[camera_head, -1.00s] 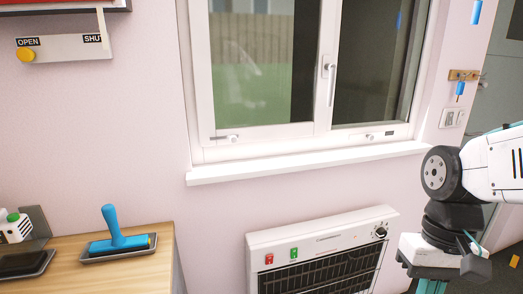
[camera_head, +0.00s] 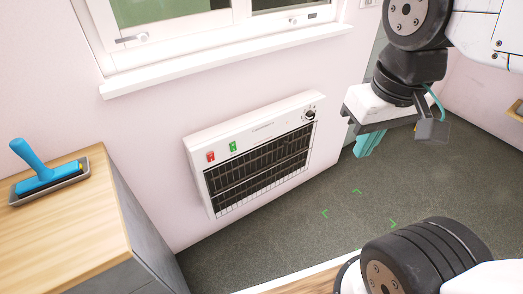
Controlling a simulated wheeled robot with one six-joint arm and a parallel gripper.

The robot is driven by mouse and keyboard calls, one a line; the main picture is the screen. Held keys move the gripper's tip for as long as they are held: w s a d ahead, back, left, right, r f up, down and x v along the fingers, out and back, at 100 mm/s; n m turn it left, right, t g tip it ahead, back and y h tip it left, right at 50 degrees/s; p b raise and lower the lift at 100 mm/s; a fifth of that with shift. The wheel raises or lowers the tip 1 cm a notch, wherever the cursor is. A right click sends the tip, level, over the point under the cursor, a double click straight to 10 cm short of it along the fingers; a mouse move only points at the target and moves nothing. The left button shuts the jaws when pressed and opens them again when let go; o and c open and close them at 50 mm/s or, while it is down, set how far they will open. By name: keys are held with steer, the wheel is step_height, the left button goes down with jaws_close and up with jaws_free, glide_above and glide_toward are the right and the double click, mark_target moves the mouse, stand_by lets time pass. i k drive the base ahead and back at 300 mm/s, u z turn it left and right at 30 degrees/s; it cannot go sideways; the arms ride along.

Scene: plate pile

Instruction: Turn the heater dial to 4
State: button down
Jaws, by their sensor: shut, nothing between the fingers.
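The white wall heater (camera_head: 190,146) hangs low on the pink wall below the window, with a dark grille on its front. Its dial (camera_head: 310,114) is a small dark round knob at the upper right corner of the heater's front. The dial's numbers and pointer are too small to read. My gripper (camera_head: 367,145) has teal fingers that point down, to the right of the heater in the picture and apart from the dial. It is shut and empty.
A red switch (camera_head: 210,156) and a green switch (camera_head: 233,147) sit on the heater's upper left. A wooden-topped cabinet (camera_head: 85,225) with a blue-handled tool (camera_head: 38,166) stands at left. The window sill (camera_head: 220,57) juts out above. Dark floor (camera_head: 300,215) lies open in front.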

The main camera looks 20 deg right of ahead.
mark_target(311, 115)
steer(key=k, duration=0.5)
steer(key=z, duration=1.8)
steer(key=i, duration=0.9)
steer(key=u, duration=1.75)
